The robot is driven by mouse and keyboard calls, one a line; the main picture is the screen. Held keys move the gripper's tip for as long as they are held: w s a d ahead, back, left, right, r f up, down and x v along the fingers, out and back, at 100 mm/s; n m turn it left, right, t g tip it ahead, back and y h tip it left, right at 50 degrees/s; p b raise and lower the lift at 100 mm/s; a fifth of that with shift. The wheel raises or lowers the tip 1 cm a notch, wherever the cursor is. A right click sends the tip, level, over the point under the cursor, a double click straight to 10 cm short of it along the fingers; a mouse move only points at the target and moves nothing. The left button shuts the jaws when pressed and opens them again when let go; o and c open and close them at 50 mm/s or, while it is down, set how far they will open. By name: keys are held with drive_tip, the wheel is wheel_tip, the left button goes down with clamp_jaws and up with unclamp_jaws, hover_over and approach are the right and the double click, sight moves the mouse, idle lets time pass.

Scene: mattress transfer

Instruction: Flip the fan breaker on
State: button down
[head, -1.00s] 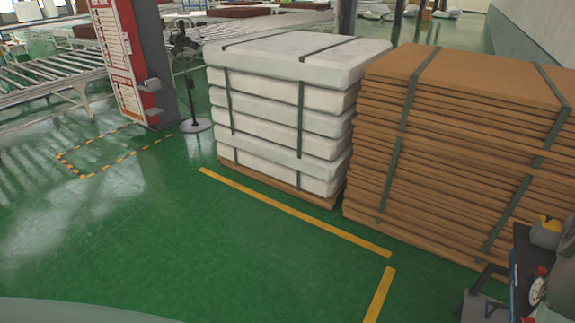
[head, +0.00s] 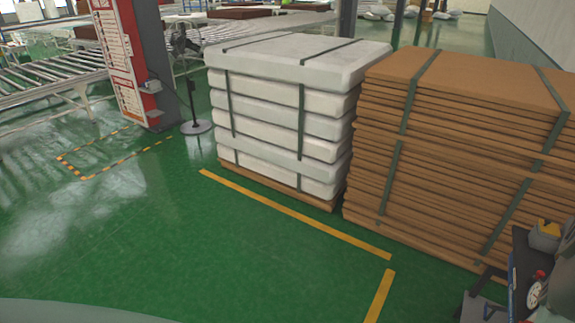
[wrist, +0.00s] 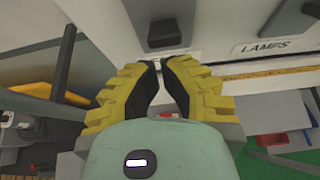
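In the wrist view, my gripper (wrist: 161,64) has yellow ribbed fingers with black inner pads. Its tips meet, or nearly meet, in front of a pale panel (wrist: 215,45). A small grey piece shows at the tips, but I cannot tell if it is held. A black block (wrist: 163,33) sits on the panel just beyond the tips. A label reading "LAMPS" (wrist: 264,47) is to the right. No label for the fan breaker is legible, and its position cannot be told. In the head view, a dark pedestal fan (head: 181,43) stands beside the red-and-white column.
In the head view, strapped white mattresses (head: 280,110) and brown boards (head: 450,150) stand on the right. A roller conveyor (head: 50,85) is at the left. Green floor (head: 130,230) is clear in front. In the wrist view, a yellow bin (wrist: 32,89) is at the left.

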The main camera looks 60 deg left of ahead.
drive_tip(key=p+v, duration=0.8)
drive_tip(key=v, duration=0.1)
drive_tip(key=shift+a, duration=0.3)
idle(0.8)
